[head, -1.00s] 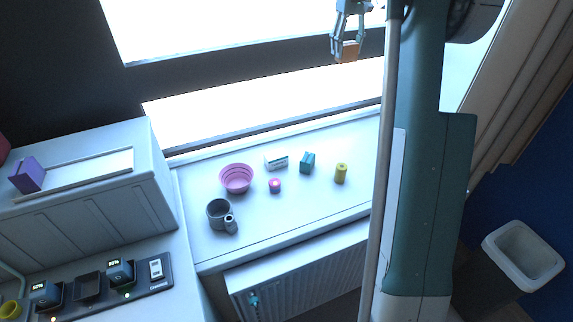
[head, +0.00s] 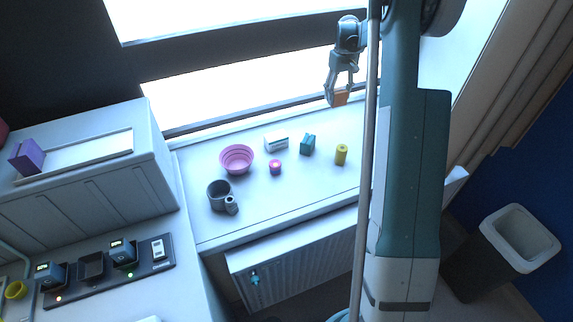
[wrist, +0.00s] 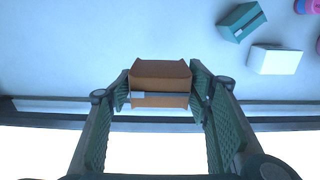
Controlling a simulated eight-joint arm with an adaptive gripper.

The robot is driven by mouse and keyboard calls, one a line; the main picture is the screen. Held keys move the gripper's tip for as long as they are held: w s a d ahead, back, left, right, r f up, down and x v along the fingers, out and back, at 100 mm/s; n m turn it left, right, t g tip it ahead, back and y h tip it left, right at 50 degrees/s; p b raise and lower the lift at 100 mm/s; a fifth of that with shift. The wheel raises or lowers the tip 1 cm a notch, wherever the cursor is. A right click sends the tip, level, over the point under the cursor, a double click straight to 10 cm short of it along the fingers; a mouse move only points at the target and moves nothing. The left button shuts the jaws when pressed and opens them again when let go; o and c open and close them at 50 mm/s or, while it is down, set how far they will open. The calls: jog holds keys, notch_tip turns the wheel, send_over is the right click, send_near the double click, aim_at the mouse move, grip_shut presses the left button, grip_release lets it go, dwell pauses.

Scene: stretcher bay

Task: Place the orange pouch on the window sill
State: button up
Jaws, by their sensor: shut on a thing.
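My gripper (head: 338,92) is shut on the orange pouch (head: 341,98) in the head view, near the window at the back of the sill. The wrist view shows the pouch (wrist: 160,82) as an orange-brown block between the two green-padded fingers (wrist: 160,100). The window sill (head: 290,205) is a pale surface below the window. The pouch appears to be held above the sill's back edge; the exact gap is unclear.
On the sill stand a pink bowl (head: 236,159), a grey mug (head: 217,194), a pink-purple small tub (head: 275,167), a white box (head: 276,141), a teal box (head: 307,144) and a yellow cylinder (head: 341,154). The sill's front stretch is clear.

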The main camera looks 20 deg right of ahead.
aim_at(337, 104)
notch_tip(337, 104, down, 5)
jog(key=shift+f, duration=0.1)
dwell(0.4)
jog(key=shift+f, duration=3.1)
jog(key=shift+f, duration=0.1)
jog(key=shift+f, duration=1.75)
jog(key=shift+f, duration=0.15)
jog(key=o, duration=1)
jog(key=shift+c, duration=0.2)
